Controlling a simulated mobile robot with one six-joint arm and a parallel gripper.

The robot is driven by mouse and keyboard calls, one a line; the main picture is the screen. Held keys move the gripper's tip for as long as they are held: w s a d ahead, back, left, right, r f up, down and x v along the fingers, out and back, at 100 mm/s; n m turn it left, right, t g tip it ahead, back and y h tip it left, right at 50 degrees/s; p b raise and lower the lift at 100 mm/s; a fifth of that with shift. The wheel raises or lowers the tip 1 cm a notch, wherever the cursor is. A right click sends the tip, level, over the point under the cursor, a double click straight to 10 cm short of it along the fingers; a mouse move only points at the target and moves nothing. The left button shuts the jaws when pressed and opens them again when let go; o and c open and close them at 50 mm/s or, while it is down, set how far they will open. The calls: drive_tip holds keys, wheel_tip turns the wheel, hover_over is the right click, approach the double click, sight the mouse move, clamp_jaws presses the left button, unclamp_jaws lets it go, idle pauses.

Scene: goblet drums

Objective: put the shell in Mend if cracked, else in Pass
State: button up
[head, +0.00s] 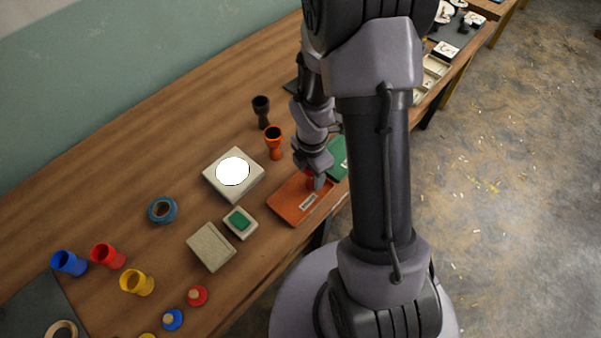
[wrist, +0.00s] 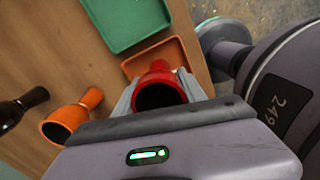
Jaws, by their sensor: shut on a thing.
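My gripper (head: 316,178) is shut on a red goblet-shaped shell (wrist: 161,88). The shell's dark open mouth faces the wrist camera, and no crack can be made out on the part that shows. In the head view the gripper is at the orange tray (head: 286,203), over its right part; I cannot tell whether the shell touches the tray. The orange tray carries a pale label too small to read. A green tray (head: 337,160) lies beside it, partly hidden behind my arm. The wrist view also shows the orange tray (wrist: 138,66) and the green tray (wrist: 125,20).
An orange goblet (head: 275,146) and a dark goblet (head: 261,112) stand behind the trays. A white box with a bright round top (head: 212,176) is left of them. A tape roll (head: 162,210), small boxes and several coloured cups and knobs lie further left.

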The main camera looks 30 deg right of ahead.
drive_tip(key=shift+w+a+f, duration=0.2)
drive_tip(key=shift+a+f, duration=0.15)
drive_tip(key=shift+f, duration=0.2)
drive_tip(key=shift+r, duration=0.15)
drive_tip(key=shift+s+d, duration=0.2)
drive_tip(key=shift+d, duration=0.15)
drive_tip(key=o, duration=1.5)
drive_tip(key=shift+w+a, duration=0.15)
